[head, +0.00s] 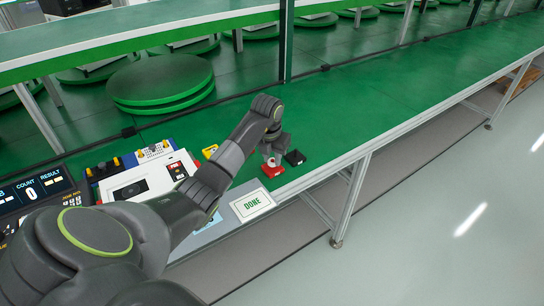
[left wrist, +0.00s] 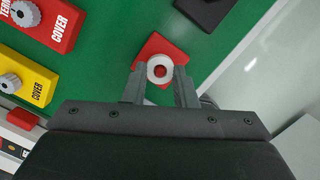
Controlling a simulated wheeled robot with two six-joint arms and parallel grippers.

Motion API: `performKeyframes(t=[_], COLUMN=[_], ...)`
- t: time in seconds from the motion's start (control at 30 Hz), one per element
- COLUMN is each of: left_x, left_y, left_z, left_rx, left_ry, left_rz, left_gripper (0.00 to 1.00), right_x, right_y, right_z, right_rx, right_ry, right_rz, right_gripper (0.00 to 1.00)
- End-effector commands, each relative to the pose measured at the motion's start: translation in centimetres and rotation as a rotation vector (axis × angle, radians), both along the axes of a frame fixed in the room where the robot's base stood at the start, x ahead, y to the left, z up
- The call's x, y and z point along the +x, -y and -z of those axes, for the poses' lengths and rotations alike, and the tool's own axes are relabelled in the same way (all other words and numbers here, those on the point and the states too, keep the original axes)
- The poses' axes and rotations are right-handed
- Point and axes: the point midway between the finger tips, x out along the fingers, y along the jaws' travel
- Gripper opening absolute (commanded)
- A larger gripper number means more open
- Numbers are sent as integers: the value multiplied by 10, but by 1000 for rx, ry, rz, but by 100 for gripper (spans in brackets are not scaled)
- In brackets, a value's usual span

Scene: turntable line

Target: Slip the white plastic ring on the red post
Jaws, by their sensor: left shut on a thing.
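The white ring (left wrist: 160,62) is between the fingertips of my left gripper (left wrist: 160,75), which is shut on it. The red post (left wrist: 159,71) shows through the ring's hole, nearly centred. Its red square base (left wrist: 152,45) lies on the green table beneath. In the head view the left gripper (head: 271,152) points down over the red base (head: 272,171), with the ring (head: 271,162) low between its fingers. I cannot tell whether the ring is around the post or just above it. My right gripper is not in view.
A black block (head: 294,157) stands close to the right of the red base. A yellow cover piece (left wrist: 25,75) and a red cover piece (left wrist: 48,22) lie to the left. A DONE sign (head: 252,204) sits at the front edge. Green table (head: 400,95) is clear to the right.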

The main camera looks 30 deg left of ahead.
Motion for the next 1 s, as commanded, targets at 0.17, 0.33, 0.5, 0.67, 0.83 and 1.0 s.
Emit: performKeyframes(t=[0.17, 0.33, 0.5, 0.67, 0.83, 1.0], left_x=[0, 0, 0, 0, 0, 0], left_y=[0, 0, 0, 0, 0, 0], left_z=[5, 8, 10, 10, 10, 10], left_rx=[0, 0, 0, 0, 0, 0], left_ry=[0, 0, 0, 0, 0, 0], left_rz=[0, 0, 0, 0, 0, 0], left_gripper=[0, 0, 0, 0, 39, 50], right_x=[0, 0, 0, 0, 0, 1], right_y=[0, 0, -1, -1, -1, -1], right_z=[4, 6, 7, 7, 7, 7], right_rx=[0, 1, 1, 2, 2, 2], right_ry=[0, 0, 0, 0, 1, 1], right_rz=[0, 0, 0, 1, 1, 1], right_gripper=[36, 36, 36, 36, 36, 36])
